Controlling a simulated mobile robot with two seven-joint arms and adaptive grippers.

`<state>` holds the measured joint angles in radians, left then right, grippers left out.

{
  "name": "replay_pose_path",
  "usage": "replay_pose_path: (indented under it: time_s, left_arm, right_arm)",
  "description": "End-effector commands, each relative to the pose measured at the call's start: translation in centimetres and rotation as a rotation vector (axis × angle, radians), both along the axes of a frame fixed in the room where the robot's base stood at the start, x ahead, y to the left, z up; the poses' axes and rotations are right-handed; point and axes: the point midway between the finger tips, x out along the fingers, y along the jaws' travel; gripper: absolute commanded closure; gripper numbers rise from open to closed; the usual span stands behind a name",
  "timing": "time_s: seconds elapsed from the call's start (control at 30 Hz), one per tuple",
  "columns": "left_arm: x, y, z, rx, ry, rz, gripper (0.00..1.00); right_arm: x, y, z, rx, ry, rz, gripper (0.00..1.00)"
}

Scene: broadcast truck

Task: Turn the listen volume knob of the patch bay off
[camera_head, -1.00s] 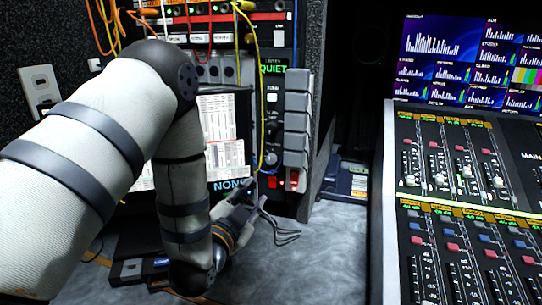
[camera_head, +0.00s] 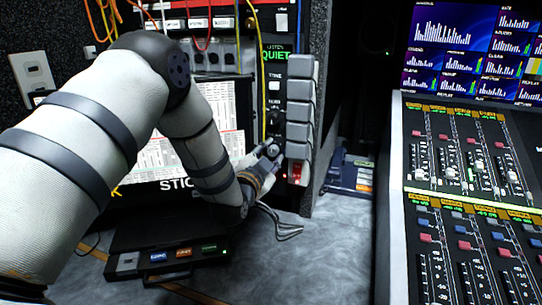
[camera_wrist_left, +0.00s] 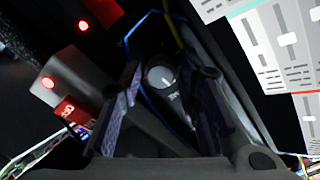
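The patch bay panel stands upright at the back, with a green display (camera_head: 275,55) reading "QUIET" under a small label that looks like "LISTEN". A dark round knob (camera_head: 273,118) sits below the "TONE" button. My left gripper (camera_head: 273,149) is at the panel, just below that knob, and hides the part of the panel behind it. In the left wrist view, a round grey knob (camera_wrist_left: 160,77) with a white pointer line shows between the two spread fingers of my left gripper (camera_wrist_left: 165,108). The fingers look apart from it. My right gripper is out of view.
A column of grey blocks (camera_head: 299,105) with a red lit switch (camera_head: 297,173) stands right of the knobs. Yellow and red patch cables hang over the panel. A mixing console (camera_head: 462,210) fills the right. A black case (camera_head: 170,245) lies on the grey counter.

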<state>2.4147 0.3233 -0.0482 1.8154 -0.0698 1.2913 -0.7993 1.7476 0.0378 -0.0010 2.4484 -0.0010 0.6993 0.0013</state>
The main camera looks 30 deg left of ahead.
Motion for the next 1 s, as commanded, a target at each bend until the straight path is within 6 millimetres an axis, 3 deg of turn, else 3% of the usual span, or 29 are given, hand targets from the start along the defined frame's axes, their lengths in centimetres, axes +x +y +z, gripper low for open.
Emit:
replay_pose_path:
  time_s: [0.1,0.27,0.67,1.0]
  left_arm:
    - [0.0,0.0,0.1,-0.001,-0.002,0.000,0.69]
    - [0.0,0.0,0.1,-0.001,-0.002,0.000,1.00]
    - [0.0,0.0,0.2,-0.054,-0.017,0.000,1.00]
    - [-0.1,0.0,0.5,-0.306,-0.079,-0.001,1.00]
  right_arm:
    - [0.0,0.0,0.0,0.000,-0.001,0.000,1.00]
    - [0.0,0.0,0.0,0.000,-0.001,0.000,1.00]
    - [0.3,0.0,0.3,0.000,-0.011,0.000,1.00]
    - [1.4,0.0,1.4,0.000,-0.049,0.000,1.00]
